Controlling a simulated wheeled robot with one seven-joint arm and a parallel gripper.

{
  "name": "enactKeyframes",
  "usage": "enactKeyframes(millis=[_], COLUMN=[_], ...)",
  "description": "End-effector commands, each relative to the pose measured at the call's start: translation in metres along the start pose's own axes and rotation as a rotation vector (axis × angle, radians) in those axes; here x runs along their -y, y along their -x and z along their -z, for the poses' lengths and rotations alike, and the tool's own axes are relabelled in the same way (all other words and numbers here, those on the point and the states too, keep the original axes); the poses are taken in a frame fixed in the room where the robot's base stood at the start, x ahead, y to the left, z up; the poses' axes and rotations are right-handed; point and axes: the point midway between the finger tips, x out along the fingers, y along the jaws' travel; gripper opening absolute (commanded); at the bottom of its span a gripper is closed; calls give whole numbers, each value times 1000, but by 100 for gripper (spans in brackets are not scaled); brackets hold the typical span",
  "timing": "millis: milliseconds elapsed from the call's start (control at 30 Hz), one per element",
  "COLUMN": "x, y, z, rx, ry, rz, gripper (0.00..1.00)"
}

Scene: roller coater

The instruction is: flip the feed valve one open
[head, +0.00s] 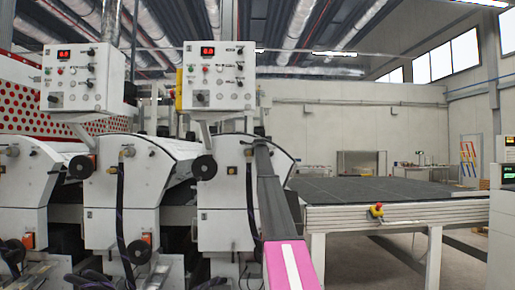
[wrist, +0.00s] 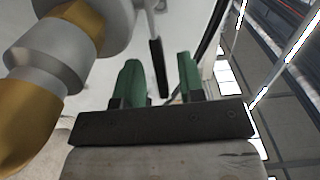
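A valve with a brass and grey metal body (wrist: 50,65) fills the left of the wrist view. Its thin black lever (wrist: 158,68) hangs down from the top middle. My gripper (wrist: 160,82) has two green fingers, spread apart, with the lever showing between them. I cannot tell how deep the lever lies between the fingers, and no contact shows. In the head view a small brass valve (head: 248,152) sits above a black hose on the right-hand machine unit, beside the far end of my arm. My gripper is not clearly visible there.
Similar brass valves show on the middle unit (head: 127,152) and the left unit (head: 12,150). Control boxes (head: 217,75) stand above the units, with black round knobs (head: 204,167) below. A dark-topped table (head: 400,212) with a red button (head: 376,210) stands to the right.

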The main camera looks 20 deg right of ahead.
Motion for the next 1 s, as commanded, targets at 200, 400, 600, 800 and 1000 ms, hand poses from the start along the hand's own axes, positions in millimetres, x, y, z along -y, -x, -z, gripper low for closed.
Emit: enactKeyframes(millis=[200, 400, 600, 800, 1000], x=[0, 0, -2, -1, 0], y=[5, 27, 64, 98, 109], z=[0, 0, 0, 0, 0], rx=[0, 0, 0, 0, 0], ry=[0, 0, 0, 0, 0], rz=[1, 1, 1, 1, 0], gripper=[36, 36, 36, 36, 36])
